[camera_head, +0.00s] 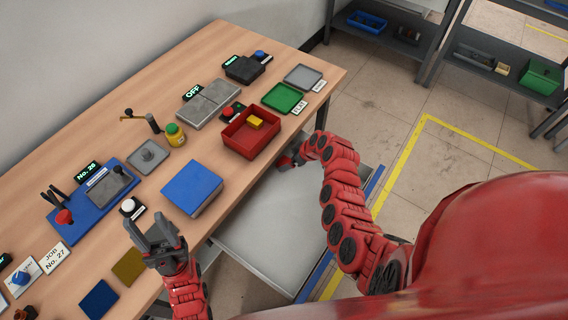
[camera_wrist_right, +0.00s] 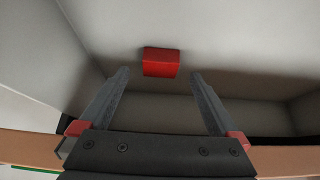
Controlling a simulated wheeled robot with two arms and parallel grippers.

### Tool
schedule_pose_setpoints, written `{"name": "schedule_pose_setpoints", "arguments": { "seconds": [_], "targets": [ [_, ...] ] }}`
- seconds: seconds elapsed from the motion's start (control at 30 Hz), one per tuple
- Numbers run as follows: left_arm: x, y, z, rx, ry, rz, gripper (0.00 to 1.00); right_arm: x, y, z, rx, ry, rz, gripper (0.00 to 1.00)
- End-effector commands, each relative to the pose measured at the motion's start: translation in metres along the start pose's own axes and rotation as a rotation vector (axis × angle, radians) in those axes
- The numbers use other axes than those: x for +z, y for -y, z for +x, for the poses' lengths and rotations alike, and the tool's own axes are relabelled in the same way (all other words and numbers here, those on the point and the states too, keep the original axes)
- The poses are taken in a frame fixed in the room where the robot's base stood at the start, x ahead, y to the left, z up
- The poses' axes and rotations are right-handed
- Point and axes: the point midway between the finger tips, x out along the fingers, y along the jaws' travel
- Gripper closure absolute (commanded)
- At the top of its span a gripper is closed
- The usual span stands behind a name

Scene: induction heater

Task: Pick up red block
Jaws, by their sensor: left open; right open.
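The red block (camera_wrist_right: 160,63) lies on a grey surface inside a drawer-like compartment in the right wrist view. My right gripper (camera_wrist_right: 160,88) is open, with its two fingers on either side of the line to the block. The block appears beyond or level with the fingertips; I cannot tell the exact gap, and nothing is held. In the head view my right gripper (camera_head: 286,162) is low by the table's edge, partly hidden, and the block cannot be made out there. My left gripper (camera_head: 152,236) is open and empty above the table's front edge.
The grey open drawer (camera_head: 275,225) extends below the table (camera_head: 228,210). Its walls are close around my right gripper. A red bin (camera_head: 238,143) with a yellow block (camera_head: 254,122), a blue box (camera_head: 192,185) and a green tray (camera_head: 283,98) stand on the table.

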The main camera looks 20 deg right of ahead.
Motion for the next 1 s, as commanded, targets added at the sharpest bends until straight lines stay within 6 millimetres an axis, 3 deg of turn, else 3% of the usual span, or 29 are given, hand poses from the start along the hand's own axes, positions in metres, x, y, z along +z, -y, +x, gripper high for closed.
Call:
{"name": "schedule_pose_setpoints", "arguments": {
  "seconds": [0.2, 0.5, 1.0],
  "targets": [
    [0.003, -0.001, -0.017, 0.0, 0.0, 0.0, 0.5, 0.001, 0.002, 0.029, -0.005, 0.003, -0.003, 0.03],
    [0.003, -0.001, -0.016, 0.0, 0.0, 0.0, 0.5, -0.001, 0.001, 0.031, 0.0, 0.0, -0.002, 0.04],
    [0.003, -0.001, -0.016, 0.0, 0.0, 0.0, 0.5, -0.001, 0.001, 0.031, 0.0, 0.001, -0.002, 0.94]
  ]
}}
